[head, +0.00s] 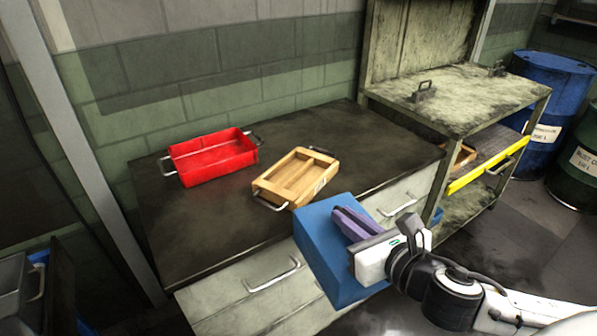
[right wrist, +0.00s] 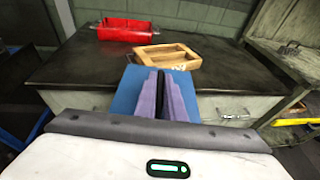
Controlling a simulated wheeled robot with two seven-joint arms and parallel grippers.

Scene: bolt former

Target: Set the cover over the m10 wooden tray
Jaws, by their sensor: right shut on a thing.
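The wooden tray (head: 296,178) sits on the dark counter top, with metal handles at its ends and a divider inside. It also shows in the right wrist view (right wrist: 166,57). My right gripper (head: 345,226) is shut on the blue cover (head: 328,262), a flat-sided blue piece held in front of the counter's front edge, nearer than the tray and apart from it. The cover also shows in the right wrist view (right wrist: 126,92), partly hidden behind the purple fingers. The part between the fingers is hidden. My left gripper is not in view.
A red tray (head: 212,158) with metal handles stands left of the wooden tray on the counter (head: 190,225). A metal workbench (head: 470,95) with a yellow-fronted drawer (head: 480,172) stands at right. Blue (head: 555,90) and green drums are beyond it. The counter's front left is clear.

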